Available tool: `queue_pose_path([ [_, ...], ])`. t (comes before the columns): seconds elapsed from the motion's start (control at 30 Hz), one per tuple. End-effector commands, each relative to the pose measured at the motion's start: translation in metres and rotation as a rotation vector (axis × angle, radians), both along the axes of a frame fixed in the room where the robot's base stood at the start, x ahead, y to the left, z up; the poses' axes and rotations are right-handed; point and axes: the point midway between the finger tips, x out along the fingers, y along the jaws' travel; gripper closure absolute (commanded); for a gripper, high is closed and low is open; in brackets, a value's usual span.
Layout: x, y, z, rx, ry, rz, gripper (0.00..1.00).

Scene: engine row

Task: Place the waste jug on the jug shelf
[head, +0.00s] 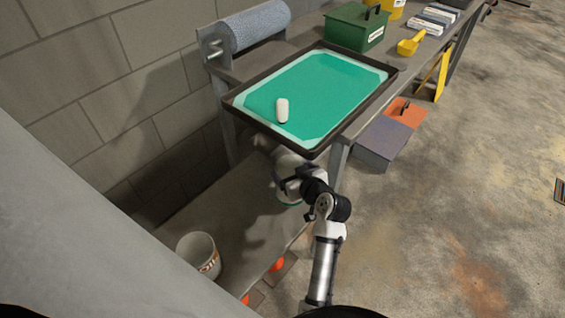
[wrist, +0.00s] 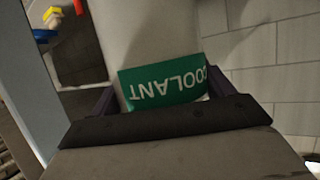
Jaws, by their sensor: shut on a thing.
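A pale jug (wrist: 150,45) with a green COOLANT label (wrist: 165,85), upside down in the wrist view, sits between the two fingers of my gripper (wrist: 160,100). My gripper is shut on it. In the head view my gripper (head: 288,186) is beside the low grey surface, under the near end of the bench. The jug (head: 286,160) is partly hidden there by my gripper and the bench tray. I see no waste label on it. The low grey surface (head: 225,205) runs along the wall; I cannot tell whether it is the jug shelf.
A white bucket (head: 197,258) stands on the low surface's near end. A black-rimmed tray (head: 345,85) with a teal liner and a white cylinder (head: 282,110) lies on the bench. A green box (head: 355,27) stands behind. Orange items (head: 277,265) lie by the low surface's edge.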

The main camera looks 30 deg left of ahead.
Motion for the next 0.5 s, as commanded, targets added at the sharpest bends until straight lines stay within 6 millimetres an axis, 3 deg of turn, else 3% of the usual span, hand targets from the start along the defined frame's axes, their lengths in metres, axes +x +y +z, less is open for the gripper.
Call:
queue_pose_path([
  [0.03,0.007,0.013,0.004,0.001,-0.002,0.004,0.64],
  [0.2,0.024,0.042,0.002,0.001,0.0,0.001,0.64],
  [0.5,0.031,0.052,-0.012,0.0,0.003,-0.001,0.64],
])
